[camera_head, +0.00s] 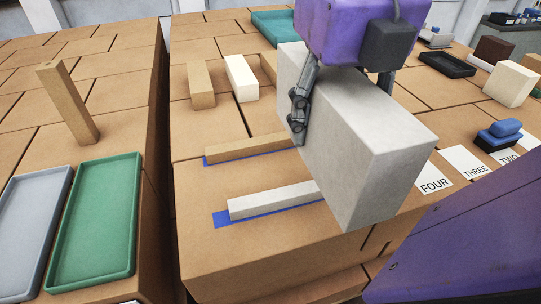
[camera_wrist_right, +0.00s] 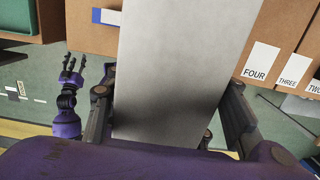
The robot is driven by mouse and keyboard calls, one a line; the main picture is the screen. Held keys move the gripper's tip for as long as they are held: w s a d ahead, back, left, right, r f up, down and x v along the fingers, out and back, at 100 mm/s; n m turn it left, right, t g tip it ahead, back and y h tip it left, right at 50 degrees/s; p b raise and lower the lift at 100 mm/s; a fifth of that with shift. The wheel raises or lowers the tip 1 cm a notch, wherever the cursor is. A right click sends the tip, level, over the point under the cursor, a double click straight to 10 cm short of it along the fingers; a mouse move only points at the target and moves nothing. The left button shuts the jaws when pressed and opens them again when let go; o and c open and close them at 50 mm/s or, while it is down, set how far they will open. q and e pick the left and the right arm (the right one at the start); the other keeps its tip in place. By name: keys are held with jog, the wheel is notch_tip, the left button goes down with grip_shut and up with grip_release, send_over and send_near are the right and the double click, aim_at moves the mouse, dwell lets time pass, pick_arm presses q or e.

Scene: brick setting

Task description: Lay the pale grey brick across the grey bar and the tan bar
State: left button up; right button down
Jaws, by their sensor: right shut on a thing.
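The pale grey brick (camera_head: 365,135) is a large block held by my right gripper (camera_head: 340,105), whose fingers are shut on its sides. It also fills the middle of the right wrist view (camera_wrist_right: 180,70). The tan bar (camera_head: 248,147) and the grey bar (camera_head: 275,199) lie roughly parallel on blue strips on the brown boxes. The brick hides their right ends in the head view; I cannot tell its height above them. My left gripper (camera_wrist_right: 72,70) shows only in the right wrist view, empty, its fingers apart.
A tan block (camera_head: 201,85) and a white block (camera_head: 241,78) stand behind the bars. Number cards, including FOUR (camera_head: 433,184), and a blue-topped stamp (camera_head: 499,135) lie at right. Green (camera_head: 132,215) and grey (camera_head: 62,180) trays and an upright tan block (camera_head: 68,105) are at left.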

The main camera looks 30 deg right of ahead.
jog(key=shift+w+a, duration=0.1)
jog(key=shift+w, duration=0.1)
jog(key=w+f, duration=0.1)
jog(key=w+b, duration=0.1)
jog(key=w+d+f+b, duration=0.1)
jog(key=w, duration=0.1)
jog(key=shift+d+f, duration=0.1)
jog(key=shift+f, duration=0.2)
jog(key=w+f+b, duration=0.2)
jog(key=w+f, duration=0.1)
jog(key=w+d+f+b, duration=0.1)
jog(key=w+f+b, duration=0.2)
jog(key=w+d+f+b, duration=0.1)
jog(key=w+f+b, duration=0.1)
jog(key=w+f, duration=0.1)
jog(key=shift+w+d+f+b, duration=0.1)
jog(key=shift+d+f+b, duration=0.15)
jog(key=shift+f, duration=0.45)
pick_arm(q)
jog(key=s+f+g, duration=0.1)
jog(key=s+f, duration=0.2)
jog(key=f, duration=0.6)
jog(key=shift+a+f, duration=0.25)
jog(key=shift+f, duration=0.05)
pick_arm(e)
jog(key=shift+r, duration=0.1)
pick_arm(q)
jog(key=shift+w, duration=0.1)
